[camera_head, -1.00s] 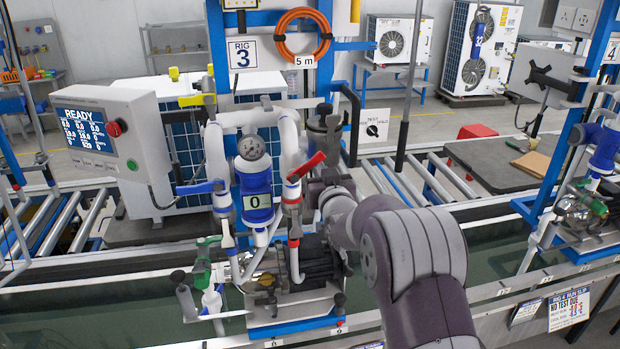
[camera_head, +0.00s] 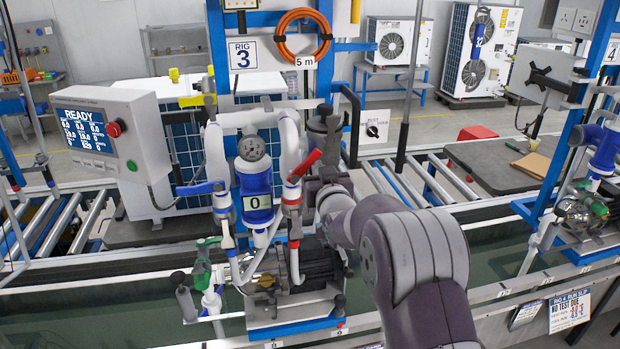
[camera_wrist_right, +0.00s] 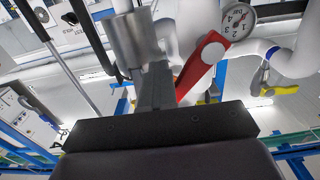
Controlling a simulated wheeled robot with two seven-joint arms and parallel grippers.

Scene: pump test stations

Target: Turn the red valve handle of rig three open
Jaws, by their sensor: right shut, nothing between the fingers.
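The red valve handle (camera_head: 307,163) of rig three sits on the right-hand white pipe, tilted up and to the right. In the right wrist view the red handle (camera_wrist_right: 203,62) lies right beside the fingers; I cannot tell whether they touch. My right gripper (camera_head: 313,184) is just to the right of the handle's lower part, its fingertips partly hidden. In the wrist view the right gripper (camera_wrist_right: 152,85) is shut with nothing between its fingers. The rig three sign (camera_head: 243,54) hangs above. My left gripper is not in view.
A blue handle (camera_head: 200,187) and a green handle (camera_head: 203,263) are on the left pipes. The gauge (camera_head: 251,148) and blue filter housing (camera_head: 256,190) stand left of the red handle. A control box (camera_head: 110,135) reads READY. The pump (camera_head: 292,262) is below.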

